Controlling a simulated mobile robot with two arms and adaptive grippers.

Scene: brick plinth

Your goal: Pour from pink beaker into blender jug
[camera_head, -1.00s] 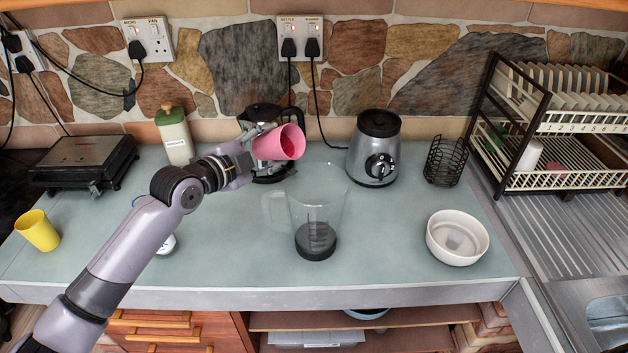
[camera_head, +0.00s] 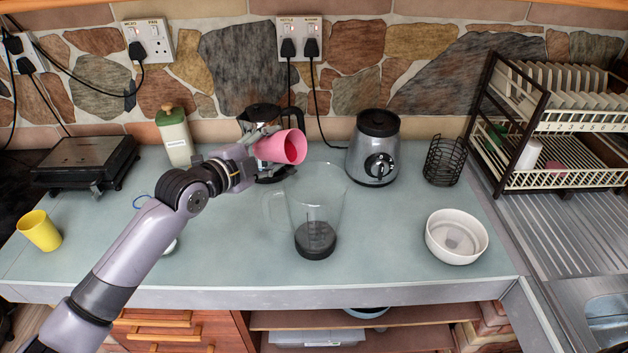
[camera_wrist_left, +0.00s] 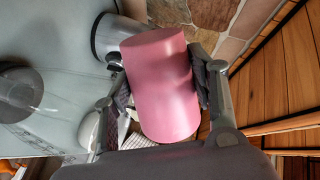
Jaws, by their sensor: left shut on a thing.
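The pink beaker (camera_head: 281,147) is tilted well over, its mouth facing right and toward the camera, above and behind the blender jug. My left gripper (camera_head: 254,142) is shut on it; the left wrist view shows the beaker (camera_wrist_left: 161,85) between both fingers. The clear blender jug (camera_head: 316,208) stands upright on the worktop, with a dark base and its handle to the left. The beaker's mouth is up and left of the jug's rim in the head view, apart from it. No stream shows between them. My right gripper is not in view.
Behind stand a kettle (camera_head: 262,116) and a silver blender base (camera_head: 375,150). To the right are a wire holder (camera_head: 444,160), a white bowl (camera_head: 457,238) and a dish rack (camera_head: 560,178). A yellow cup (camera_head: 39,231) stands far left. The front worktop is mostly clear.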

